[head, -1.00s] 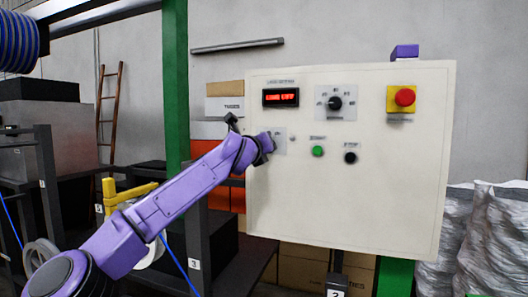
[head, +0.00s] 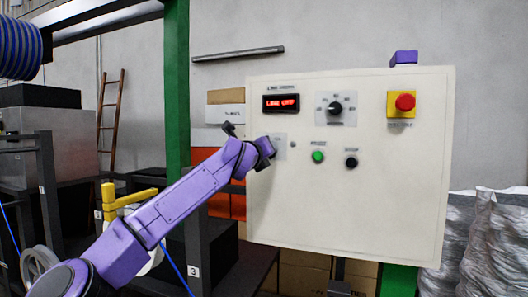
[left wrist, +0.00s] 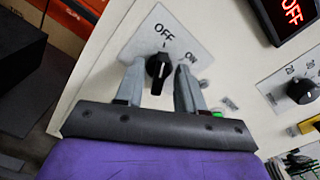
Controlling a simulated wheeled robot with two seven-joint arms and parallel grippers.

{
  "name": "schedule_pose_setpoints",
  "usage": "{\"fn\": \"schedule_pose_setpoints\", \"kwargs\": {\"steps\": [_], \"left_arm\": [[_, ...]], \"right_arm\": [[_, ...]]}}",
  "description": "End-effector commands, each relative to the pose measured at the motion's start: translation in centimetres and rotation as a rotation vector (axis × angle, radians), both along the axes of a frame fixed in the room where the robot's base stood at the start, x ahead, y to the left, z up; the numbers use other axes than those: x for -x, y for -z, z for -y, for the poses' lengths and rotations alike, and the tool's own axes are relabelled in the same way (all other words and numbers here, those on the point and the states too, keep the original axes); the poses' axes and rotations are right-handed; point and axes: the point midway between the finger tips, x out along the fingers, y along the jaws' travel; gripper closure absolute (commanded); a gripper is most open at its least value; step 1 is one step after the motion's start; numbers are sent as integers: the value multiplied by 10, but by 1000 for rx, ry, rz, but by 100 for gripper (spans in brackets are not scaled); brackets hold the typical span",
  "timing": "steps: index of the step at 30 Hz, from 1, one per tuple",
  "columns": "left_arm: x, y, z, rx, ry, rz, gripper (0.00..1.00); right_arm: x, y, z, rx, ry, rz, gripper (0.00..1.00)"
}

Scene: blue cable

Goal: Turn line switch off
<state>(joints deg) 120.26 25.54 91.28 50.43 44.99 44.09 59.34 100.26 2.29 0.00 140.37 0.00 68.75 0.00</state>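The line switch shows in the left wrist view as a black knob (left wrist: 160,66) on a grey plate marked OFF and ON. Its white line points up toward the OFF mark. My left gripper (left wrist: 159,78) is open, with one finger on each side of the knob and gaps visible. In the head view my left gripper (head: 268,147) is at the left part of the white panel (head: 395,220), hiding most of the switch plate (head: 281,147). The red display (head: 281,103) reads LINE OFF. My right gripper is not in view.
The panel also carries a dial (head: 335,107), a red emergency button (head: 405,102), a green button (head: 318,157) and a black button (head: 351,162). A green post (head: 176,90) stands left of the panel. Grey sacks (head: 490,245) stand at the right.

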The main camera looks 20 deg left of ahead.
Motion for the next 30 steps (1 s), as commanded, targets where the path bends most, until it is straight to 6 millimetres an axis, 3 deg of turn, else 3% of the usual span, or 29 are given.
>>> {"fn": "schedule_pose_setpoints", "kwargs": {"steps": [8,15,21,30], "left_arm": [[7,2,0,-2,1,3,62],[60,7,-3,-1,1,5,62],[97,3,-4,-1,0,2,62],[105,0,-4,-1,0,-1,62]], "right_arm": [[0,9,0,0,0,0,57],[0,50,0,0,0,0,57],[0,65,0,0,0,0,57],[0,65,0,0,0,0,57]]}}
